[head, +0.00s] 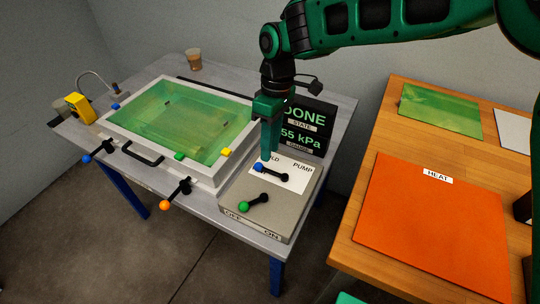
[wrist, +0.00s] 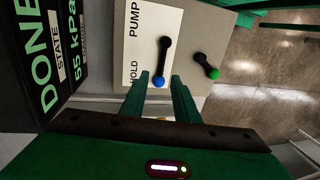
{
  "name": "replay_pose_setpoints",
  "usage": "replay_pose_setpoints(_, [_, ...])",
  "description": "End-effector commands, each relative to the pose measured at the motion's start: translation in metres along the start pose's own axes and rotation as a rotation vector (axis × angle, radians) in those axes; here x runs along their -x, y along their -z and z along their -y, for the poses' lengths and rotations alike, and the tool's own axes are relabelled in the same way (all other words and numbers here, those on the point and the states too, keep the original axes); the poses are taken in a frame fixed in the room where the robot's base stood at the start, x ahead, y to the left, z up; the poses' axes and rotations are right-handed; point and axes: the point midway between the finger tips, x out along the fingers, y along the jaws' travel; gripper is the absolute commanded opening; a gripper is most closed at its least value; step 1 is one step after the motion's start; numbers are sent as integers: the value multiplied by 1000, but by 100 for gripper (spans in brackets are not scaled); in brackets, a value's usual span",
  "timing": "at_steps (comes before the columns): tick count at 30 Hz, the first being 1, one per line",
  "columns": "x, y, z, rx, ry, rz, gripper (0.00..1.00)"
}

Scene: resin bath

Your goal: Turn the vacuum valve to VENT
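The vacuum valve is a black lever with a blue knob (head: 258,167) on a white label plate (head: 300,167) on top of a grey box. The lever's knob end is at the left, by the HOLD lettering, which my gripper partly covers in the head view. PUMP is readable at the plate's other end; no VENT lettering is visible. My gripper (head: 266,158) points down at the knob. In the wrist view its two fingers (wrist: 161,78) stand on either side of the blue knob (wrist: 159,82), with gaps showing, so it is open around the knob.
A green-knobbed lever (head: 243,206) sits close by, above OFF and ON marks. A display (head: 306,125) behind reads DONE and 55 kPa. A green resin bath (head: 212,174) with clamps lies left. A wooden table (head: 352,215) with an orange HEAT plate (head: 430,215) stands right.

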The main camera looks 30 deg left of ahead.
Motion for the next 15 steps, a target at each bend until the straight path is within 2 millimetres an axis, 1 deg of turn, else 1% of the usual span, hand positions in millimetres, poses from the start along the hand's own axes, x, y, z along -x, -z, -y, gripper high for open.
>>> replay_pose_setpoints(1, [11, 0, -1, 0, -1, -2, 28])
replay_pose_setpoints(6, [38, 1, 0, 1, -1, -2, 28])
replay_pose_setpoints(10, [50, 1, 0, 1, 0, -1, 28])
replay_pose_setpoints(15, [56, 0, -1, 0, 0, -1, 28])
